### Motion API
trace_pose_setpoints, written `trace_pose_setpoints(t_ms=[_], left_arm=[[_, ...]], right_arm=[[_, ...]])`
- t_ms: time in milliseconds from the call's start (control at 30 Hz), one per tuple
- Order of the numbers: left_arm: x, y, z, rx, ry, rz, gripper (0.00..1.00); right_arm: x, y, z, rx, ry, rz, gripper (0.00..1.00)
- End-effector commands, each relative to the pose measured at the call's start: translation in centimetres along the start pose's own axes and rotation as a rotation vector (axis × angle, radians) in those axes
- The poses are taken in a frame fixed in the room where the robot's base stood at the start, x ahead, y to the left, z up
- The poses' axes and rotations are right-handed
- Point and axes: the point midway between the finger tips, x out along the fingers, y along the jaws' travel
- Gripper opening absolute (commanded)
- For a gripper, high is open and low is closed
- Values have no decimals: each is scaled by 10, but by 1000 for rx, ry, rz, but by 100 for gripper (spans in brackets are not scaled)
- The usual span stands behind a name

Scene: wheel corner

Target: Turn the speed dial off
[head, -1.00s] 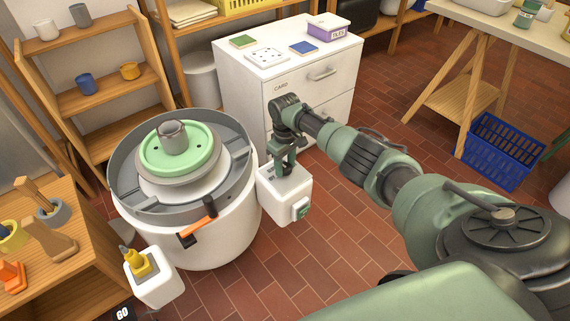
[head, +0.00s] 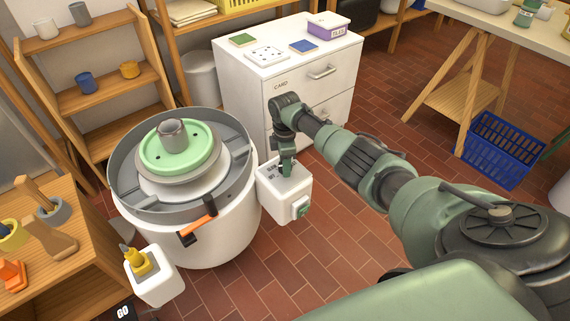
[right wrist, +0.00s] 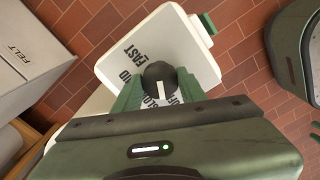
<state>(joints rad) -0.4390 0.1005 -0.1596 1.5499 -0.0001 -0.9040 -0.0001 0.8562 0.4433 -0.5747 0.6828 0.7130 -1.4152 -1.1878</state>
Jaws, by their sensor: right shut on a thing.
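The speed dial (right wrist: 158,76) is a round black knob with a white pointer line, on top of a white control box (right wrist: 185,45). Printed words surround it; FAST reads clearly, others are partly covered by my gripper. My right gripper (right wrist: 158,88) is shut on the dial, with a green finger on either side of it. The pointer line runs toward my gripper's body in the right wrist view. In the head view my right gripper (head: 287,168) points down onto the control box (head: 272,200), beside the wheel, and hides the dial. My left gripper is not in view.
The potter's wheel (head: 135,205), with a green disc and grey cylinder, stands left of the box. An orange-handled lever (head: 198,226) is on its front. A white drawer cabinet (head: 240,80) stands behind. Tiled floor is open to the right, up to a blue crate (head: 500,150).

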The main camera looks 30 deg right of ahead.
Motion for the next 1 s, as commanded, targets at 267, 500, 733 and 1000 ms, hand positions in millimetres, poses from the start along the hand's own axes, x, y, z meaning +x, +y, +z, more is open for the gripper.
trace_pose_setpoints(t_ms=[267,500,733,1000], left_arm=[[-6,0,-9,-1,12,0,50],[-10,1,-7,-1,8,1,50],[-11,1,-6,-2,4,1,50],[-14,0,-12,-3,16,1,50]], right_arm=[[-1,1,-1,-241,3,3,0],[-1,1,-1,-393,3,4,0],[-1,1,-1,-473,3,4,0],[-2,1,-2,-502,3,4,0]])
